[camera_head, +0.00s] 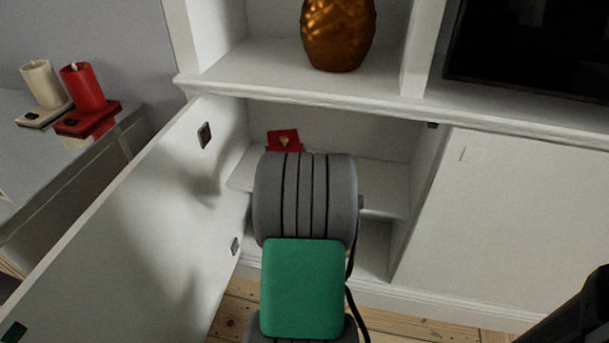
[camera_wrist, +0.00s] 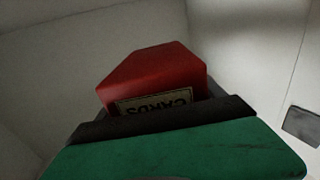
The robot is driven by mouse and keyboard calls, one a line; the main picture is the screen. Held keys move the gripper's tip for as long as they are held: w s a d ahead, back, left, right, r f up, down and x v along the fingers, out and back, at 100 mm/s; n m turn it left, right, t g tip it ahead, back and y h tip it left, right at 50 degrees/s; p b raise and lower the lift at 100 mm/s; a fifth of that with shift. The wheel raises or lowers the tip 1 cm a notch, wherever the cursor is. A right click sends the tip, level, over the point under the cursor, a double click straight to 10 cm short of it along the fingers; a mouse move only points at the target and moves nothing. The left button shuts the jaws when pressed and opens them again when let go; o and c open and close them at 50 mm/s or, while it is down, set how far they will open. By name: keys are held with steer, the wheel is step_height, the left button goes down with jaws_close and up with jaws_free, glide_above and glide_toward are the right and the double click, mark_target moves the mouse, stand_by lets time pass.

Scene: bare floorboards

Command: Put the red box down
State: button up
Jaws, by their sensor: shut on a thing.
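The red box (camera_wrist: 155,75) shows in the wrist view, with a pale label reading "CARDS" upside down. My gripper (camera_wrist: 160,118) is shut on it, its dark finger pad across the front of the box. In the head view a part of the red box (camera_head: 283,138) shows inside the open cabinet, above its inner shelf (camera_head: 385,188). My grey and green arm hides the gripper and the lower part of the box there. I cannot tell whether the box touches the shelf.
The cabinet door (camera_head: 125,225) stands open on the left. A closed door (camera_head: 500,230) is on the right. A bronze vase (camera_head: 338,35) stands on the shelf above. Red (camera_head: 84,88) and cream (camera_head: 42,84) candles stand on a side surface at left.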

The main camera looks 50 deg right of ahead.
steer(key=d+f+b, duration=0.1)
steer(key=d+f, duration=0.1)
steer(key=s+d+f+b, duration=0.1)
steer(key=d+f+b, duration=0.2)
steer(key=d+f, duration=0.1)
steer(key=shift+s+d+f, duration=0.15)
steer(key=shift+s, duration=0.1)
steer(key=shift+s+d+f+b, duration=0.1)
steer(key=shift+d+f+b, duration=0.1)
steer(key=shift+f+b, duration=0.6)
steer(key=shift+d+f+b, duration=0.15)
steer(key=shift+f+b, duration=0.4)
steer(key=shift+f, duration=0.45)
steer(key=shift+f, duration=0.2)
steer(key=o, duration=1.4)
steer(key=shift+r, duration=0.15)
steer(key=v, duration=1.2)
